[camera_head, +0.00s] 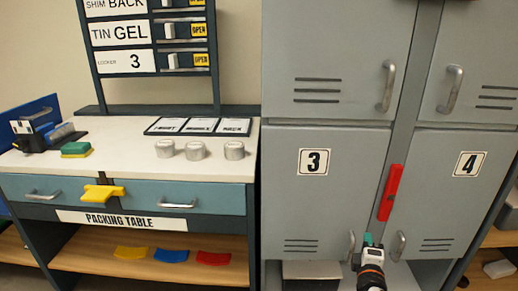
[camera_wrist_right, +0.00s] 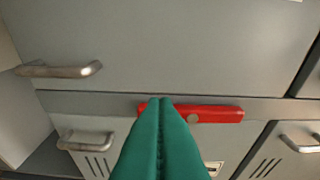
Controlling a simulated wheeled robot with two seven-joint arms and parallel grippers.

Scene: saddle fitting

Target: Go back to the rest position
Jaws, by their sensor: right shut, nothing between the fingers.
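My right gripper (camera_head: 368,239) has green fingertips and is at the bottom of the head view, in front of the gap between locker 3 (camera_head: 320,200) and locker 4 (camera_head: 460,205). Its green fingers also fill the lower middle of the right wrist view (camera_wrist_right: 160,110); they are together and hold nothing. A red bar (camera_head: 390,193) sits tilted on the post between the two lockers, above the gripper in the head view. In the wrist view the red bar (camera_wrist_right: 215,114) lies beyond the fingertips, partly covered by them. I cannot tell whether they touch it. My left gripper is not in view.
Metal door handles (camera_head: 401,244) stick out close to my right gripper. The packing table (camera_head: 120,170) stands left, with several silver cylinders (camera_head: 195,151), a green and yellow block (camera_head: 76,149) and cards (camera_head: 198,126) on it. A yellow piece (camera_head: 103,193) is at its drawers.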

